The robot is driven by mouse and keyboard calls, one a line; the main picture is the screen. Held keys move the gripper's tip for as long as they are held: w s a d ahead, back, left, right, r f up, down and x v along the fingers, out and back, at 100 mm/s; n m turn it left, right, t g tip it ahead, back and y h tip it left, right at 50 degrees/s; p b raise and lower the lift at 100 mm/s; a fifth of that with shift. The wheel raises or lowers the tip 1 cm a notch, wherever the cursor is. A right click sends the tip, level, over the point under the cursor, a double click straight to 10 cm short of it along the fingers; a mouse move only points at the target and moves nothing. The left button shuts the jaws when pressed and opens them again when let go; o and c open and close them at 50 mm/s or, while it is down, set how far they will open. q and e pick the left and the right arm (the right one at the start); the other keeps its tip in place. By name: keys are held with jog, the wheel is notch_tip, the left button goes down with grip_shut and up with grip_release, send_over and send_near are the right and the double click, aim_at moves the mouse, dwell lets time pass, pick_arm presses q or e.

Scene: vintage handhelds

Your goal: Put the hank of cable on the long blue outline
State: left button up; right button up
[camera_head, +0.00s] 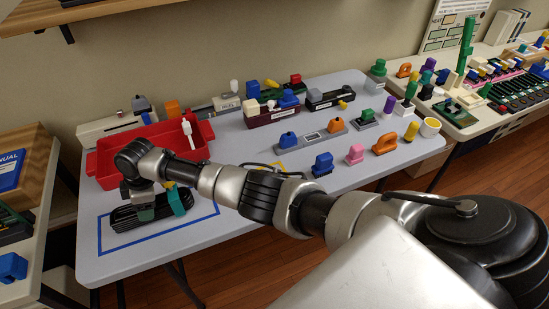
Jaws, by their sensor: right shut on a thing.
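The hank of cable (124,219) is a dark, ribbed bundle at the left front of the grey table. It is inside the long blue outline (160,236), roughly along its length. My right gripper (162,208) reaches down over it from above, with teal fingers, and is shut on it. The gripper and wrist hide part of the hank. I cannot tell whether the hank touches the table top. The outline's front and left lines show clear of the hank; part of its back line is hidden by my arm. My left gripper is not in view.
A red tray (105,171) with a white object at its rim stands just behind the outline. Several coloured handheld pieces and dark boxes fill the table's middle and right. My right arm crosses above the table's front.

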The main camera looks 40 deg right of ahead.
jog(key=shift+f+b, duration=0.3)
jog(key=shift+f, duration=0.2)
jog(key=o, duration=1.5)
jog(key=shift+o, duration=0.2)
jog(key=v, duration=1.1)
jog(key=shift+p, duration=0.3)
